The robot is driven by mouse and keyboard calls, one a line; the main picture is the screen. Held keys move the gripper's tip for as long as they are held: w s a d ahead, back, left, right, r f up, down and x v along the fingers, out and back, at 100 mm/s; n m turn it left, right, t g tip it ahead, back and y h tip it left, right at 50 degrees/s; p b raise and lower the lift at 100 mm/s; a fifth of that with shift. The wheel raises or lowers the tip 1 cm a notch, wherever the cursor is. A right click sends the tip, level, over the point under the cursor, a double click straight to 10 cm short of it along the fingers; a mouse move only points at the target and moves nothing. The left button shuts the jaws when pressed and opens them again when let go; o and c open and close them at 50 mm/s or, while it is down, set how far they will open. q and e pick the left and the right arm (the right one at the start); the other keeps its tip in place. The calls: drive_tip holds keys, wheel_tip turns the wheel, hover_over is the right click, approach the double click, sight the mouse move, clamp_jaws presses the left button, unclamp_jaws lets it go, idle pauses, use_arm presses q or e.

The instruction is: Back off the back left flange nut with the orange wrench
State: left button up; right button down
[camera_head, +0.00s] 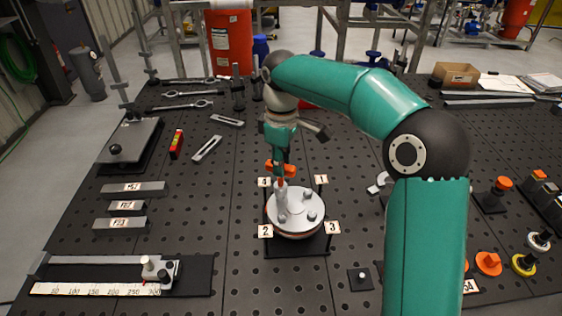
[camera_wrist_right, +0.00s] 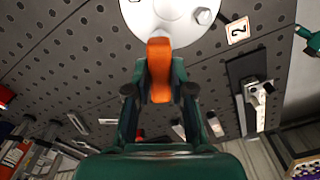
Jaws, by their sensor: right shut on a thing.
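My right gripper (camera_head: 281,165) is shut on the orange wrench (camera_head: 277,167), above the back left edge of the round flange (camera_head: 294,228). The wrench's orange handle (camera_wrist_right: 159,68) shows between the fingers in the right wrist view and reaches the flange disc (camera_wrist_right: 165,18). A grey upright part (camera_head: 281,203) stands below the orange at the flange's left. I cannot tell whether it is the wrench's end or a stud. The back left flange nut is hidden or merges with it. Other nuts (camera_head: 309,196) show on the disc. My left gripper is not in view.
Tags 4 (camera_head: 264,182), 1 (camera_head: 321,180), 2 (camera_head: 265,231) and 3 (camera_head: 332,227) stand around the flange. A ruler gauge (camera_head: 95,289) lies front left. Steel bars (camera_head: 131,189) and spanners (camera_head: 187,105) lie left. My right arm covers much of the right side.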

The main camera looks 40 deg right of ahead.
drive_tip(key=shift+f+b, duration=0.35)
drive_tip(key=shift+f, duration=0.25)
drive_tip(key=shift+r, duration=0.1)
drive_tip(key=shift+n+p, duration=0.6)
drive_tip(key=shift+n, duration=1.1)
drive_tip(key=shift+p, duration=0.3)
